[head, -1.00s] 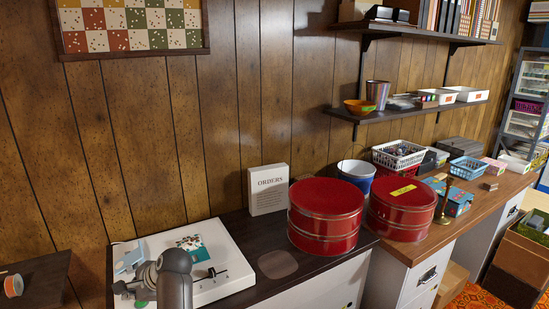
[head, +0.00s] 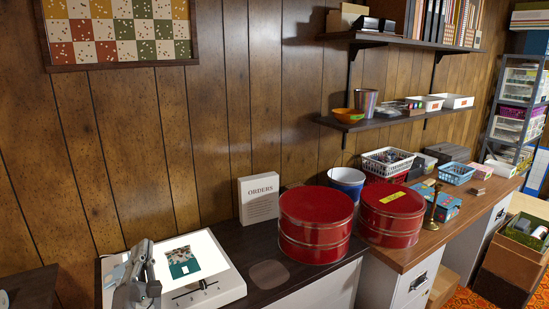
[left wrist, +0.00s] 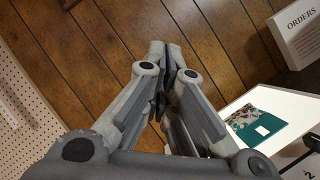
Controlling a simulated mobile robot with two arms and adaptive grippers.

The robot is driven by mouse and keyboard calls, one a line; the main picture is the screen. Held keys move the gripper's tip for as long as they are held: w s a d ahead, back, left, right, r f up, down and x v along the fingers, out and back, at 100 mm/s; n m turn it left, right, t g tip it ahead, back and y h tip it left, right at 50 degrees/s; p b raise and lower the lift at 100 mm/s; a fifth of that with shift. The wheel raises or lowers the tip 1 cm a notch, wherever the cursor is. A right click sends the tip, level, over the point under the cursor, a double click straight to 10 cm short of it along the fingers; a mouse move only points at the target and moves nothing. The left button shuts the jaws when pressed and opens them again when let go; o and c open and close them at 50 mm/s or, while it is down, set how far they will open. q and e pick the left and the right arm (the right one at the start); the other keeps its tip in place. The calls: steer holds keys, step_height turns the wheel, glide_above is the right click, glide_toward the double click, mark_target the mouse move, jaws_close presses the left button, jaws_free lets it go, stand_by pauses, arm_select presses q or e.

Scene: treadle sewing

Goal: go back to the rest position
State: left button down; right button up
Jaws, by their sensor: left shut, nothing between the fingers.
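My left gripper (head: 138,262) is at the lower left of the head view, over the left part of a lit white light box (head: 222,287). Its fingers are shut and empty. The left wrist view shows the same gripper (left wrist: 168,50) with its fingers together, the wood-panelled wall behind it. A teal patterned packet (head: 183,262) lies flat on the light box, to the right of the gripper; it also shows in the left wrist view (left wrist: 257,127). My right gripper is not in view.
Two red round tins (head: 315,225) (head: 391,214) stand right of the light box. An ORDERS sign (head: 258,199) leans by the wall, near a blue-and-white bucket (head: 346,183). Shelves (head: 400,122) hang on the right. A bare patch of dark counter (head: 268,274) lies between light box and tins.

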arm_select(q)
steer(key=s+d+f+m+g+h, duration=0.45)
steer(key=d+f+m+h, duration=0.2)
steer(key=m, duration=0.45)
steer(key=s+d+f+m+g+h, duration=0.4)
steer(key=s+d+f+m+h, duration=0.15)
steer(key=d+f+m, duration=0.35)
steer(key=s+a+f+m+g+y, duration=0.3)
steer(key=s+f+m+g, duration=0.25)
steer(key=s, duration=0.65)
steer(key=s+a+f+m+g+y, duration=0.35)
steer(key=s+f+m, duration=0.25)
steer(key=s, duration=0.6)
step_height(320, 180, down, 26)
steer(key=s+g, duration=0.1)
steer(key=g, duration=0.1)
steer(key=s+a+f+g, duration=0.1)
steer(key=s+a+f, duration=0.2)
steer(key=s+f, duration=1.3)
steer(key=shift+s, duration=0.5)
